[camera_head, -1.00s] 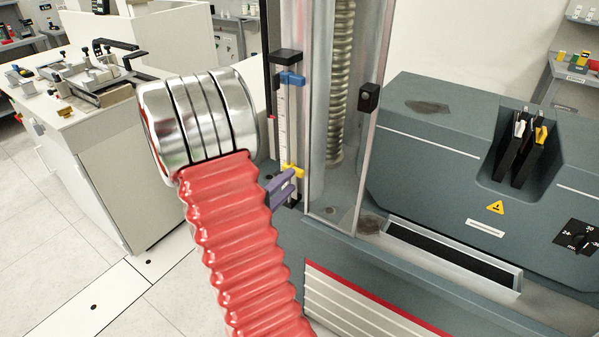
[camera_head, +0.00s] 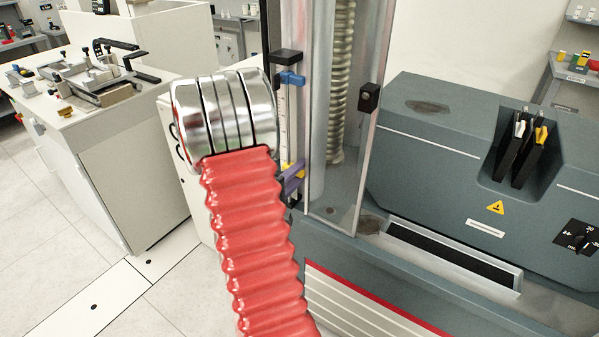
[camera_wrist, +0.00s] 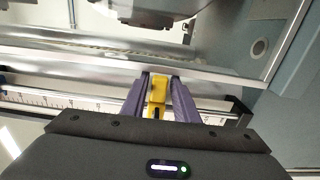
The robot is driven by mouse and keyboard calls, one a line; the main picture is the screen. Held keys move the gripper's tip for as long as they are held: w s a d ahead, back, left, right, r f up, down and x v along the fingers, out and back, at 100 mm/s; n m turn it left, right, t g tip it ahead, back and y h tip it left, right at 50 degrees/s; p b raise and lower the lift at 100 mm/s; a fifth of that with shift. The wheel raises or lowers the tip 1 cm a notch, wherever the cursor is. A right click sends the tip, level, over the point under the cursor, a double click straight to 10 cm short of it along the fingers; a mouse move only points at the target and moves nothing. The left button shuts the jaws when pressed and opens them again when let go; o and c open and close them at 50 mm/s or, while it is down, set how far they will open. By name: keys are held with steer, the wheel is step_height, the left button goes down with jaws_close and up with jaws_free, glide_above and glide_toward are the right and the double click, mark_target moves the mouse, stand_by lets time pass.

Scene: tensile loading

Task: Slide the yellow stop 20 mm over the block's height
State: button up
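The yellow stop (camera_head: 291,168) sits low on a white upright scale (camera_head: 284,115) at the left of the machine's column. In the wrist view the yellow stop (camera_wrist: 157,92) lies between the two purple fingers of my gripper (camera_wrist: 158,84). The fingers are close along both its sides; whether they press on it I cannot tell. In the head view one purple finger of my gripper (camera_head: 292,181) shows at the stop, and my arm hides the rest. A blue piece (camera_head: 291,79) sits near the scale's top. I cannot pick out the block.
A clear guard (camera_head: 352,150) with a dark knob (camera_head: 368,97) stands just right of the scale, around a ribbed screw (camera_head: 342,80). A grey machine body (camera_head: 430,150) fills the right. A white bench (camera_head: 120,140) with a fixture stands at the left.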

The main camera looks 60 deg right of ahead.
jaws_close()
stand_by(0.4)
